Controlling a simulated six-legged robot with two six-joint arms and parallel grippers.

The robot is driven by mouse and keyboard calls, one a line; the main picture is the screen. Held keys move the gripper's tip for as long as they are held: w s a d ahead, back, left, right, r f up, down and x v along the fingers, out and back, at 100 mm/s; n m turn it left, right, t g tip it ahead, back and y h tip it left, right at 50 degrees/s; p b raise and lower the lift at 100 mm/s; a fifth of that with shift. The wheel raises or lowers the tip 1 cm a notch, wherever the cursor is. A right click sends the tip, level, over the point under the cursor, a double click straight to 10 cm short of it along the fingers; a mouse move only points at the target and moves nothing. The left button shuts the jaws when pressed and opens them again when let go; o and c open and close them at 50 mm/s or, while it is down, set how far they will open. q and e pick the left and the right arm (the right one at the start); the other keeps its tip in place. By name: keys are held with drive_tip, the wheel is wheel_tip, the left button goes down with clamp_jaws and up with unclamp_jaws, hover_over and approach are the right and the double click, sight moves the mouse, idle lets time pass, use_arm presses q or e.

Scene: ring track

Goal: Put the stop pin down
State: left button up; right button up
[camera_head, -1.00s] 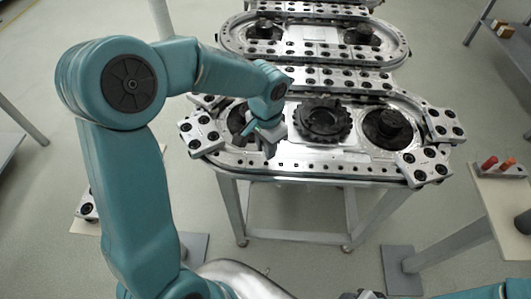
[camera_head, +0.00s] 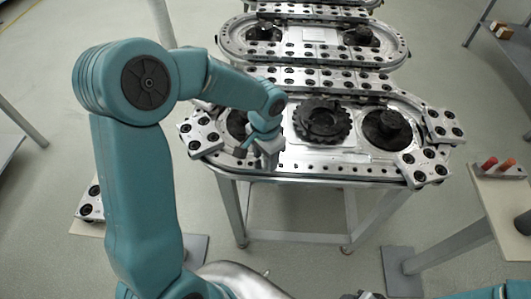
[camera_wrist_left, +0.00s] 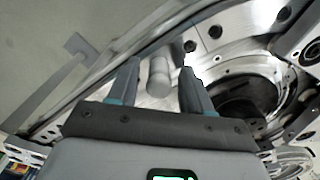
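A short light-grey cylinder, which looks like the stop pin (camera_wrist_left: 159,76), shows in the left wrist view between the two fingers of my left gripper (camera_wrist_left: 158,92). A gap shows on each side of it, so the gripper is open and not closed on it. I cannot tell whether the pin is seated in the track. In the head view my left gripper (camera_head: 268,158) is at the near left edge of the ring track (camera_head: 315,163), and the pin cannot be made out there. My right gripper is not clearly in view.
On the track are a dark toothed wheel (camera_head: 322,121) in the middle and a dark hub (camera_head: 388,128) at the right. Perforated end blocks (camera_head: 423,167) stick out at the corners. A side table (camera_head: 505,200) at the right holds two red-topped pieces (camera_head: 490,163).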

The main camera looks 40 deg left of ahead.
use_arm(q)
drive_tip(key=shift+r, duration=0.35)
wheel_tip(320, 180, up, 12)
drive_tip(key=shift+f, duration=0.15)
drive_tip(key=shift+s, duration=0.1)
